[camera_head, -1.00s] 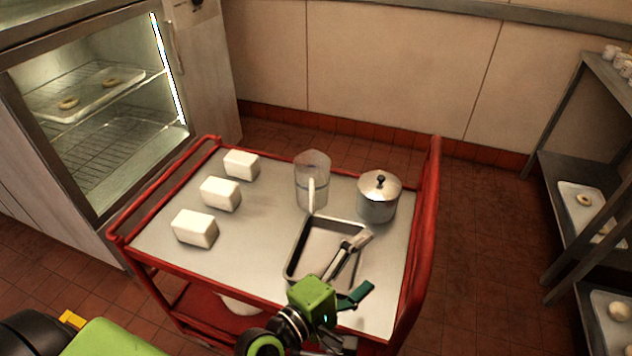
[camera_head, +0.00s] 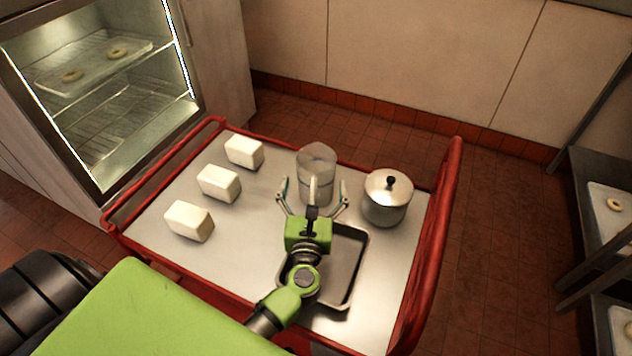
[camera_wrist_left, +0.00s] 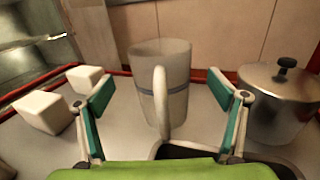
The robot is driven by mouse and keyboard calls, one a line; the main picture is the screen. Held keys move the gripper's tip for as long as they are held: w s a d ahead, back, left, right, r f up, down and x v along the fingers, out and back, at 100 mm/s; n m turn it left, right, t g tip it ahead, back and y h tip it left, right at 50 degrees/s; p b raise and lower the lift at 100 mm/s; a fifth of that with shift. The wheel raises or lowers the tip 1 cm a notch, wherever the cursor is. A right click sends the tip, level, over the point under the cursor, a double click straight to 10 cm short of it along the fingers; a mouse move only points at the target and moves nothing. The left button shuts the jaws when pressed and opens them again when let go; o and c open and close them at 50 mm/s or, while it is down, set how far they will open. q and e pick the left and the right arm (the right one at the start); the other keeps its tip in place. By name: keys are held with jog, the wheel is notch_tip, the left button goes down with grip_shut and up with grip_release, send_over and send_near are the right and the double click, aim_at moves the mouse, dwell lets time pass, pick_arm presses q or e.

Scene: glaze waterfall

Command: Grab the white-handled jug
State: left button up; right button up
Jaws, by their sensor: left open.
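The clear jug (camera_head: 316,165) with a white handle stands upright on the cart top, near its back edge. Its white handle faces me in the left wrist view, where the jug (camera_wrist_left: 178,85) sits between and beyond the fingers. My left gripper (camera_head: 312,188) is open, with its fingers spread to either side of the jug's handle. In the left wrist view the left gripper (camera_wrist_left: 162,95) has green finger pads well apart, with nothing held. My right gripper is not in view.
A lidded metal pot (camera_head: 387,197) stands close to the right of the jug. A shallow metal tray (camera_head: 355,262) lies in front, partly under my left arm. Several white blocks, one nearest me (camera_head: 189,221), line the left of the red-railed cart (camera_head: 445,215).

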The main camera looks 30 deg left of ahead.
pick_arm(q)
jog(key=shift+w+a, duration=0.25)
jog(key=shift+w, duration=0.4)
jog(key=x, duration=0.4)
jog(key=shift+w+a, duration=0.15)
jog(key=shift+w, duration=0.15)
jog(key=shift+w+a, duration=0.15)
jog(key=shift+w, duration=0.2)
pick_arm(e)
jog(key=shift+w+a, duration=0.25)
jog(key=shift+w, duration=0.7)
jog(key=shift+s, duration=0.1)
pick_arm(q)
jog(key=c, duration=1.7)
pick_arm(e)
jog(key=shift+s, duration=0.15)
